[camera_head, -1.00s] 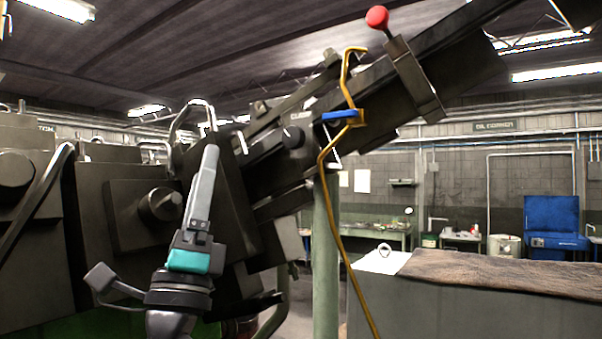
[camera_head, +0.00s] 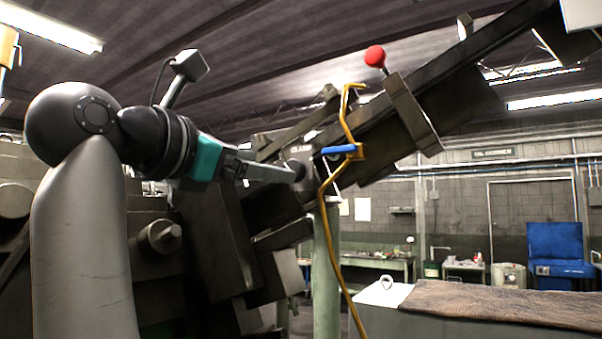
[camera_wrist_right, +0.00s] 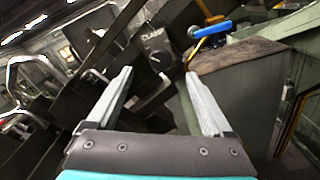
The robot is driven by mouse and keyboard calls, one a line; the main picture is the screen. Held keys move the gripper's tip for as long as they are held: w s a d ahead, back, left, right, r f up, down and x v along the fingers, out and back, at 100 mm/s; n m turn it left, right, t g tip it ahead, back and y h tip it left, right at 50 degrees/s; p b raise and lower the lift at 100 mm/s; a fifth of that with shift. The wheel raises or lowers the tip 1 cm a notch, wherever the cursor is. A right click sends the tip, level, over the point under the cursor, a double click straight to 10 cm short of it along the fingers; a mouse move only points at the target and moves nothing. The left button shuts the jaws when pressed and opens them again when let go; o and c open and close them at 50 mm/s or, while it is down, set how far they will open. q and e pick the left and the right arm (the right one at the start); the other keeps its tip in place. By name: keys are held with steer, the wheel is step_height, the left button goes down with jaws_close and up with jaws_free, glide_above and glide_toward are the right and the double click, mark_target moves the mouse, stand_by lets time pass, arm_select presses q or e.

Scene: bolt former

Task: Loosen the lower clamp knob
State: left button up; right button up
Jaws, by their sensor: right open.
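The dark clamp knob (camera_wrist_right: 158,59) sits beside a plate lettered CLAMP on the dark machine arm. My right gripper (camera_wrist_right: 159,73) is open and empty, with one finger on each side of the knob in the wrist picture. In the head view the right gripper (camera_head: 293,175) comes in from the left with its fingertips at the knob (camera_head: 300,166), which they partly hide. I cannot tell whether they touch it. No second clamp knob can be made out clearly. My left gripper is not in view.
A yellow bent tube with a blue handle (camera_head: 340,150) hangs just right of the fingertips. A red-ball lever (camera_head: 375,56) rises beyond it. A grey block with a brown cloth (camera_head: 490,303) stands lower right. The machine's bulky dark housing lies under my forearm.

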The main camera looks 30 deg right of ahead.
steer(key=w+d+n+p, duration=0.1)
steer(key=w+d+n, duration=0.1)
steer(key=d+n, duration=0.4)
steer(key=shift+w+d+n, duration=0.2)
steer(key=shift+w+n, duration=0.1)
steer(key=shift+n, duration=2.2)
jaws_close()
